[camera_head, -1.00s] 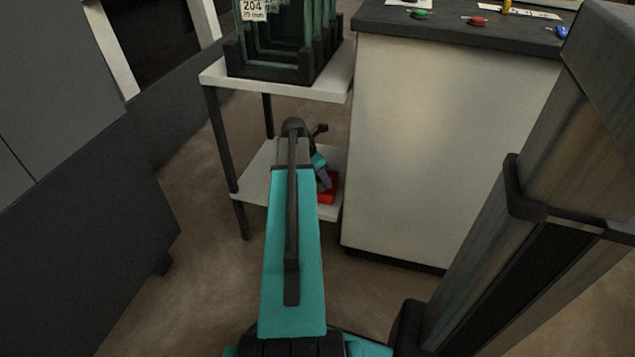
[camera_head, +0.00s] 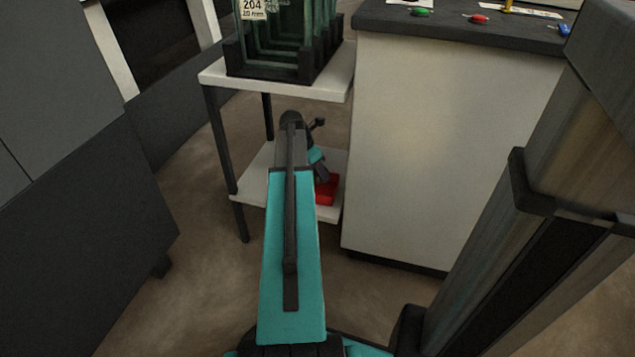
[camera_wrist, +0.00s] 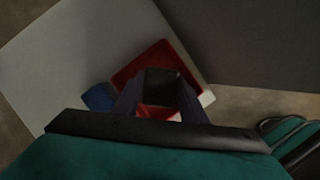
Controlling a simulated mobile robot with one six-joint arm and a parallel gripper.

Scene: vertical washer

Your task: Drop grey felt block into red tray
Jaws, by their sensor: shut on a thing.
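The red tray (camera_head: 327,190) lies on the lower shelf of a small white rack, and my arm hides part of it. In the wrist view the red tray (camera_wrist: 143,64) sits under and around my gripper (camera_wrist: 160,98). My gripper is shut on the dark grey felt block (camera_wrist: 162,82), which shows between the fingers over the tray. I cannot tell how far the block is above the tray floor. In the head view my gripper (camera_head: 322,176) is small and partly hidden beside the tray.
The lower shelf (camera_head: 256,182) is otherwise mostly bare. A blue item (camera_wrist: 98,97) lies by the tray. The upper shelf (camera_head: 337,88) carries a dark slotted rack (camera_head: 280,70). A white cabinet (camera_head: 440,150) stands close on the right.

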